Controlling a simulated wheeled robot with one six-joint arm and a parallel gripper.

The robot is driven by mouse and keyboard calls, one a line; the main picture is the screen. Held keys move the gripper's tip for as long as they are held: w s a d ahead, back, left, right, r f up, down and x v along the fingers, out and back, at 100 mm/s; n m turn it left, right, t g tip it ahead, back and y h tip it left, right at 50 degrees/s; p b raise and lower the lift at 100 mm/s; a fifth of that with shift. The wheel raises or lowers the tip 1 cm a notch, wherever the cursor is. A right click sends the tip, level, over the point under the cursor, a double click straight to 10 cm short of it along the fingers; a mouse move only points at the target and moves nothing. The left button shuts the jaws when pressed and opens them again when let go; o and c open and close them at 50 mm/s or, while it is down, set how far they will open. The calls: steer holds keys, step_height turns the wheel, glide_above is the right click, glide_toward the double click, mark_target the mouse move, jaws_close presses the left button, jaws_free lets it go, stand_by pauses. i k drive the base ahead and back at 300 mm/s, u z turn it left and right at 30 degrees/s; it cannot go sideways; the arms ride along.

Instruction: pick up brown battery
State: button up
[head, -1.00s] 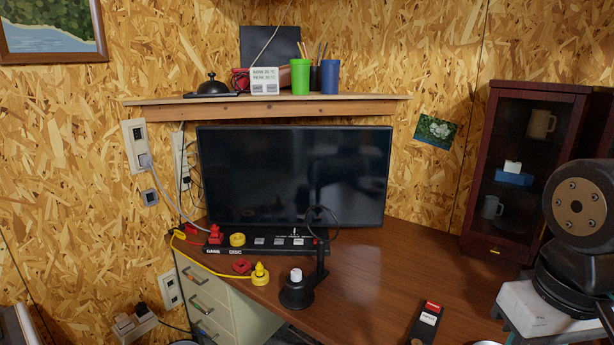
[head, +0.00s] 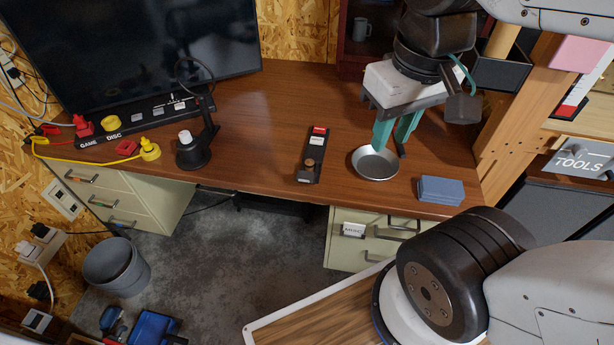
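A small brown round piece (head: 309,164), which may be the brown battery, sits at the near end of a black strip (head: 306,177) on the desk. The strip also carries a red block (head: 319,131) and a white block (head: 316,141). My gripper (head: 396,142) points down at the right of the desk, with its two teal fingers apart and nothing visible between them. It is to the right of the strip, above or just behind a silver bowl (head: 375,164). Its exact height over the desk is hard to tell.
A blue-grey stack (head: 441,190) lies at the desk's right front. A black stand with a white top (head: 188,152), a yellow plug (head: 149,149) and a black console (head: 137,119) are at left. The desk (head: 248,135) is clear between stand and strip.

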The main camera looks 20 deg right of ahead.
mark_target(309, 164)
steer(key=u, duration=1.6)
steer(key=k, duration=1.25)
steer(key=z, duration=1.65)
steer(key=i, duration=0.5)
steer(key=u, duration=0.1)
